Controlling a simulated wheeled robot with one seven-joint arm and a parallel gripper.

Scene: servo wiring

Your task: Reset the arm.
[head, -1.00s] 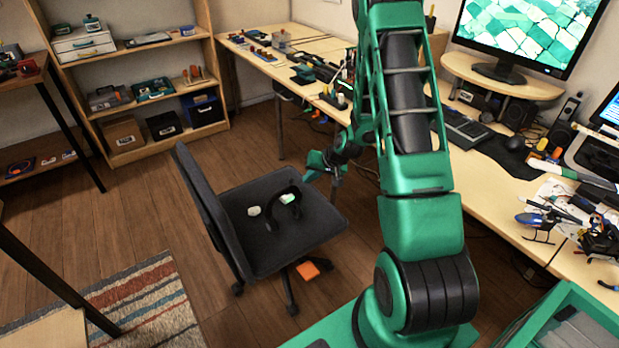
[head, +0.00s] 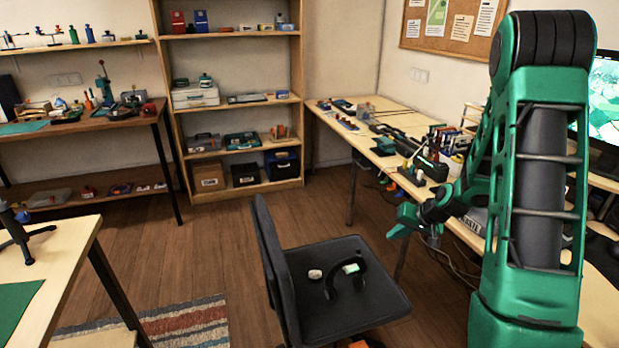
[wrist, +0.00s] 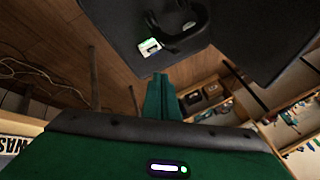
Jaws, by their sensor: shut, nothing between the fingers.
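My gripper (head: 402,221) is green and hangs in the air in the head view, just right of and above the black chair's seat, beside the workbench's front edge. In the wrist view the green fingers (wrist: 161,97) are together with nothing between them. My green arm fills the right side of the head view, bent with its elbow up high.
The black office chair (head: 345,285) has black headphones (head: 350,280) and a small white object (head: 315,274) on its seat. The long workbench (head: 400,162) is cluttered with tools. A bookshelf (head: 240,192) stands at the back. The wooden floor (head: 190,250) left of the chair is clear.

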